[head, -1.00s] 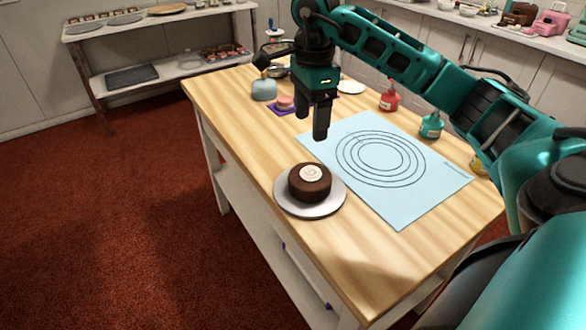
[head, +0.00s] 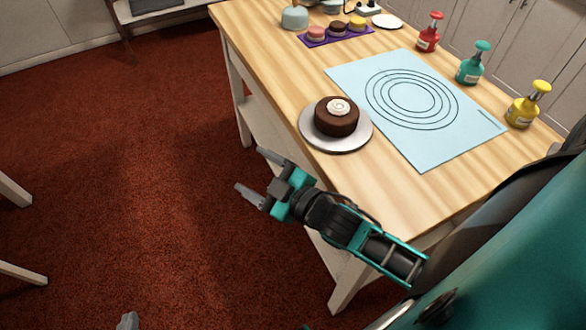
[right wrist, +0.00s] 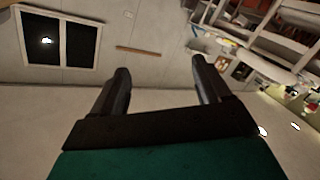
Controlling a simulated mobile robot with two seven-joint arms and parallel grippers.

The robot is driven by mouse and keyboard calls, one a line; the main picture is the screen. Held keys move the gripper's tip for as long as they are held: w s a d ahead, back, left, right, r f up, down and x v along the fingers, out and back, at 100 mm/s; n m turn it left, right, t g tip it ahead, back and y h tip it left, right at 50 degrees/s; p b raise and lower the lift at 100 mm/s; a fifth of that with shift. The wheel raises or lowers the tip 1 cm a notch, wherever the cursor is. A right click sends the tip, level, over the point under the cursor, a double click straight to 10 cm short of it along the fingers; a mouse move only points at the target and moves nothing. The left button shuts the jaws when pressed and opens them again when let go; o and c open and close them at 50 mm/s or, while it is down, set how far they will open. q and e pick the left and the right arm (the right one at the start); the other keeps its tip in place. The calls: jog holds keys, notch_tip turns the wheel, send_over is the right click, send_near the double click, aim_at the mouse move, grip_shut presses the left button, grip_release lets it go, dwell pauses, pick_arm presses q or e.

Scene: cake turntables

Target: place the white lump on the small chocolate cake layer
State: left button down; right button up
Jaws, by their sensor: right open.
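The small chocolate cake layer (head: 336,122) sits on a round light-grey turntable or plate (head: 352,145) near the table's left edge. The white lump (head: 338,105), swirl-shaped, rests on top of the cake, about in the middle. My right gripper (head: 250,172) is open and empty, below and left of the cake, out past the table edge over the red floor. The right wrist view shows its two fingers (right wrist: 160,82) apart with nothing between them. Only a grey tip of my left gripper (head: 128,321) shows at the bottom edge; its jaws cannot be judged.
A pale blue mat with printed rings (head: 430,150) lies right of the cake. Red (head: 428,35), teal (head: 472,65) and yellow (head: 527,107) pump bottles stand along the far right edge. A purple tray (head: 340,37) with small cakes and a blue dome (head: 294,18) are at the back.

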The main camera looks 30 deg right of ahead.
jog(key=s+d+f+m+g+h, duration=0.1)
jog(key=s+f+m+g+h, duration=0.2)
jog(key=s+f+m+g, duration=0.2)
jog(key=s+f+m, duration=0.2)
jog(key=s+f, duration=0.2)
jog(key=f, duration=0.1)
jog(key=shift+s+d+f, duration=0.35)
jog(key=shift+s, duration=0.05)
jog(key=shift+r+p, duration=0.95)
